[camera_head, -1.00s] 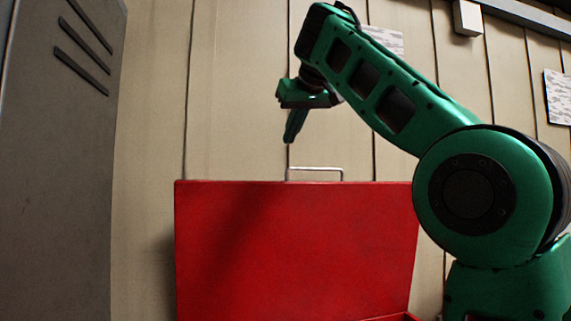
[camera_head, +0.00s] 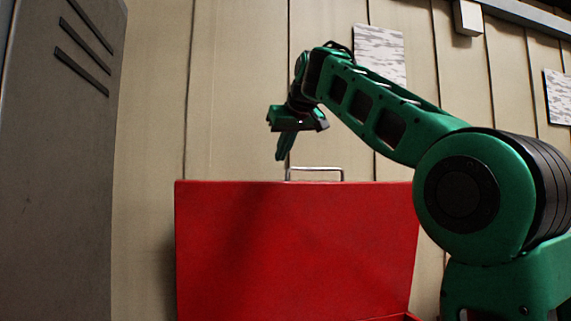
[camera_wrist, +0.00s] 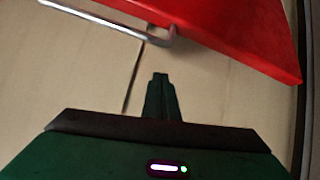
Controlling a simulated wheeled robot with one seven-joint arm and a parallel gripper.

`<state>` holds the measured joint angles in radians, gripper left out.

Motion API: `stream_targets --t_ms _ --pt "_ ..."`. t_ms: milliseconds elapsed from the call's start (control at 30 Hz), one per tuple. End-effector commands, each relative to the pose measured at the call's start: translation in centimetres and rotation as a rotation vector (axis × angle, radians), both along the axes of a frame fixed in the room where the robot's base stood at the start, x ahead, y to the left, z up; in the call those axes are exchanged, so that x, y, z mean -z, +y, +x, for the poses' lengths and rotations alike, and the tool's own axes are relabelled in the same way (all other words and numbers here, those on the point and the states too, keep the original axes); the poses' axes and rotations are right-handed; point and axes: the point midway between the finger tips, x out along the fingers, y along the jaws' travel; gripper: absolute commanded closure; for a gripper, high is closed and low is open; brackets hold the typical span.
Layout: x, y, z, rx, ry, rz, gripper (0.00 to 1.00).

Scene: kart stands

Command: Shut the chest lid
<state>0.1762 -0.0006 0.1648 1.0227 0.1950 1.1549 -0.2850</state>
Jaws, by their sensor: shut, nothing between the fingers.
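The red chest lid (camera_head: 290,250) stands raised, its inner or broad face toward the head camera. A metal handle (camera_head: 315,170) sticks up from its top edge. In the wrist view the lid (camera_wrist: 245,30) fills the upper right, and the handle (camera_wrist: 110,18) crosses the upper left. My gripper (camera_head: 281,157) is shut and empty, pointing down just above the lid's top edge, left of the handle. In the wrist view the gripper's fingertips (camera_wrist: 160,76) are together, apart from the lid and handle. The chest body is mostly hidden; a small red edge (camera_head: 398,317) shows at the bottom.
A grey locker (camera_head: 60,160) stands at the left. A panelled wall (camera_head: 235,90) is behind the lid, with patterned sheets (camera_head: 380,55) on it. Free space lies above the lid and between locker and lid.

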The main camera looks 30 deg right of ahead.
Motion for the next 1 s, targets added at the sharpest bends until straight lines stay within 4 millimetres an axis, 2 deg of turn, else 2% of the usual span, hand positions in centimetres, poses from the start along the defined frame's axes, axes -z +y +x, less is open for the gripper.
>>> stream_targets --t_ms 100,400,1000 --pt "0.7 -0.2 -1.5 0.002 0.000 -0.003 1.00" --pt "2.0 -0.3 -3.3 -0.001 -0.001 -0.001 1.00" --pt "2.2 0.2 -3.7 -0.006 -0.010 -0.002 1.00"
